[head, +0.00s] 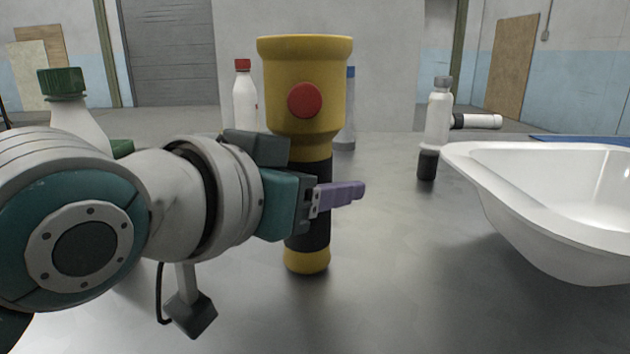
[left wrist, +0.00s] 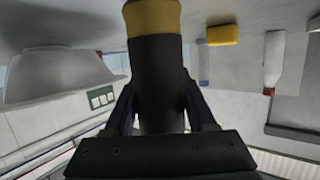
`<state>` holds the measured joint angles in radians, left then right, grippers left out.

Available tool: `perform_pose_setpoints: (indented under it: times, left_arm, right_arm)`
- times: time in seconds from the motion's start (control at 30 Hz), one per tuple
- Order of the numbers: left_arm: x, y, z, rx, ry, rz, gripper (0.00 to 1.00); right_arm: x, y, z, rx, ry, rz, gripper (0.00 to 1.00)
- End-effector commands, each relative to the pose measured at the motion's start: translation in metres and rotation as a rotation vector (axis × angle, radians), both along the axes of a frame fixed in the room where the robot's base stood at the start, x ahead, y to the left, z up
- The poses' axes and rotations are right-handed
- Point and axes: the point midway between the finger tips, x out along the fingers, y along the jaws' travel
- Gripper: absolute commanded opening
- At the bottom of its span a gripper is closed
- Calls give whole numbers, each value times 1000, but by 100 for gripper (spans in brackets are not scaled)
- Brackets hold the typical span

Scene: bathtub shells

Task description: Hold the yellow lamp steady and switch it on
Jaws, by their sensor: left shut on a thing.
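The yellow lamp (head: 304,75) stands upright on the grey table in the head view, with a wide yellow head, a red round button (head: 305,101) facing me and a black handle (head: 318,235). My left gripper (head: 338,193) comes in from the left and is shut around the black handle, below the button. In the left wrist view the lamp's black handle (left wrist: 155,85) sits between both fingers, with its yellow end at the top. Part of the handle is hidden behind the gripper in the head view. My right gripper is not in view.
A white tub shell (head: 540,220) stands on the right. Behind the lamp are a red-capped white bottle (head: 244,98) and a blue-capped bottle (head: 348,125). A grey-capped bottle (head: 438,115) stands right of them, a green-capped bottle (head: 75,115) at left. The table's front middle is clear.

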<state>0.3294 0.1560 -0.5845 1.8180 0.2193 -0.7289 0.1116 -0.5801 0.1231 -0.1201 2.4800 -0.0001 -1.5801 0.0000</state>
Motion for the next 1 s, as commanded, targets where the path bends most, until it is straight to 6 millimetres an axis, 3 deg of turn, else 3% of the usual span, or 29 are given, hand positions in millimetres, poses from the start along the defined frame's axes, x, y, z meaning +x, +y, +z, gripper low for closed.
perform_pose_setpoints:
  times: [0.6, 1.0]
  left_arm:
    - [0, 0, -6, 0, 0, 0, 0]
    - [0, 0, -6, 0, 0, 0, 0]
  right_arm:
    - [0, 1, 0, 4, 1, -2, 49]
    - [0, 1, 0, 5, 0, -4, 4]
